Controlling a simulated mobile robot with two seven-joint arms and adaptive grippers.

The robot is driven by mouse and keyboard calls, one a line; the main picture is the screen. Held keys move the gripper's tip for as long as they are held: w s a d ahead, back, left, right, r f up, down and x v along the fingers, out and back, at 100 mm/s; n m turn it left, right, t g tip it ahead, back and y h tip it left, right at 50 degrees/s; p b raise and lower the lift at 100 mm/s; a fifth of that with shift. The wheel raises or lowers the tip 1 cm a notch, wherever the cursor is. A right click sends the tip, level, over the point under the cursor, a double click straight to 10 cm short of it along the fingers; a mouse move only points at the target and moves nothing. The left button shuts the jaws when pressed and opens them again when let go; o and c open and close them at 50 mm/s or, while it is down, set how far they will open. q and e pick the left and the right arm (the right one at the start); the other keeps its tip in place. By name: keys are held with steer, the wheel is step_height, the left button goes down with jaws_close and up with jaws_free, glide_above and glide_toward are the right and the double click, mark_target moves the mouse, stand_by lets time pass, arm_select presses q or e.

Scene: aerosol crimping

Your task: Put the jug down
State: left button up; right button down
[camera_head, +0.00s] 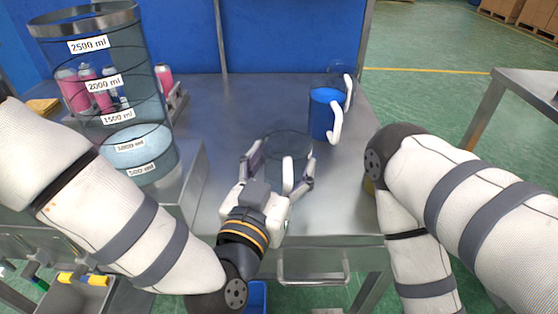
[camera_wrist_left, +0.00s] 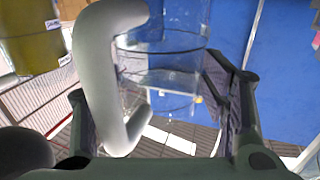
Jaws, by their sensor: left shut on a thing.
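A clear jug (camera_head: 288,143) with a white handle (camera_head: 288,174) is between the fingers of my left gripper (camera_head: 281,162), over the front part of the steel table. My left gripper is shut on it, with a finger on either side. In the left wrist view the clear jug (camera_wrist_left: 165,75) looks empty, and its thick pale handle (camera_wrist_left: 92,75) faces the camera. From these views I cannot tell whether its base touches the table. My right arm comes in from the right and bends down; its gripper is out of view.
A blue jug (camera_head: 323,115) and another clear jug (camera_head: 341,72) stand at the table's right edge. A large graduated tank (camera_head: 95,60) stands at left, with pink cans (camera_head: 72,90) behind. The steel table (camera_head: 235,110) is clear behind the held jug.

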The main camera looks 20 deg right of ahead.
arm_select(q)
steer(key=o, duration=1.7)
steer(key=shift+w+f, duration=0.1)
steer(key=shift+f, duration=0.05)
steer(key=shift+s+a+r, duration=0.1)
steer(key=shift+s+r, duration=0.15)
steer(key=v, duration=1.1)
steer(key=s+a+f+n+g+y, duration=0.1)
steer(key=s+a+f+g+y, duration=0.35)
steer(key=f, duration=0.75)
steer(key=s+a+f+n+g+y, duration=0.1)
steer(key=s+a+f+n+g, duration=0.1)
steer(key=s+a+f+g, duration=0.55)
steer(key=s+a+f+n+g+y, duration=0.1)
steer(key=s+a+f+g, duration=0.1)
steer(key=s+a, duration=0.3)
steer(key=s+a+f+n+g+y, duration=0.2)
steer(key=s+a+f, duration=0.2)
steer(key=s+a, duration=0.1)
steer(key=s+a+f+n+g+y, duration=0.1)
steer(key=s+a+f, duration=0.2)
steer(key=s+a, duration=0.2)
steer(key=shift+s+a+f+g+y+p, duration=0.1)
steer(key=shift+s+g+y+p, duration=0.1)
steer(key=shift+s, duration=0.45)
steer(key=shift+s+f+g+y+p, duration=0.1)
steer(key=shift+s+g+y+p, duration=0.1)
steer(key=shift+s, duration=0.45)
